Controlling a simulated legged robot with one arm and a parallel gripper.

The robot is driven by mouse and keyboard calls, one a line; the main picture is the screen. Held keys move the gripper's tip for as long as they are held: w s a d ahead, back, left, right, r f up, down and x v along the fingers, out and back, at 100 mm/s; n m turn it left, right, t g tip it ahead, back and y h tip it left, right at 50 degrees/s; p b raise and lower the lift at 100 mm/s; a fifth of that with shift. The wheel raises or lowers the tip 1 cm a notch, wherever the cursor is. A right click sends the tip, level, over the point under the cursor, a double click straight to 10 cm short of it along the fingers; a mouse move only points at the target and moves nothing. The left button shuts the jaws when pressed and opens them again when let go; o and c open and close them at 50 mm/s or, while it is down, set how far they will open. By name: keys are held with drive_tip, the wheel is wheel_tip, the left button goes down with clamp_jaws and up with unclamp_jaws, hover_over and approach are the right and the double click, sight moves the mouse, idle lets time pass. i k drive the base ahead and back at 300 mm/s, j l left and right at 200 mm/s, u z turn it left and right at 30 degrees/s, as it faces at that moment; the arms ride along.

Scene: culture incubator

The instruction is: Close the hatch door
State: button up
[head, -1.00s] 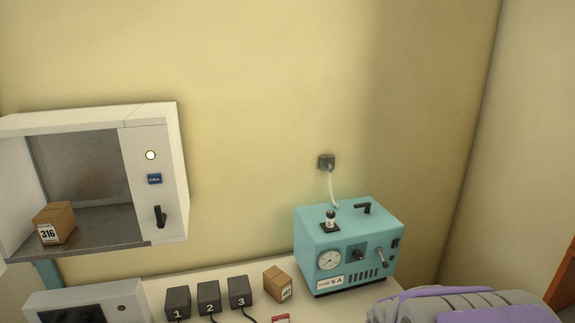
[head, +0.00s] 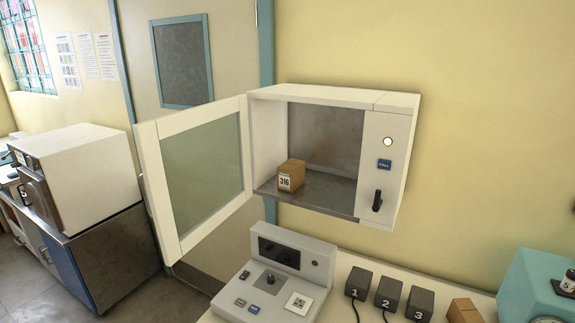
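The hatch door (head: 152,190) is a white frame with a greenish glass pane. It stands wide open, swung out to the left of the white wall hatch (head: 410,140). Inside the hatch, a small cardboard box (head: 291,176) labelled 316 sits on the metal floor, towards the left. The hatch's right panel carries a lit round lamp, a blue CALL button (head: 384,164) and a black handle (head: 377,200). My gripper is not visible in the head view, so its state and its distance from the door cannot be seen.
Below the hatch, a grey console (head: 318,265) with a dark screen stands on the white counter. Black blocks numbered 1 to 3, a cardboard box (head: 464,311) and a teal machine (head: 530,280) are to its right. A white appliance (head: 88,175) stands on a cabinet at left.

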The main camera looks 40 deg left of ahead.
sight(147, 134)
drive_tip(key=k+j+u, duration=0.25)
drive_tip(key=j, duration=1.5)
drive_tip(key=j+u, duration=0.3)
drive_tip(key=j, duration=1.45)
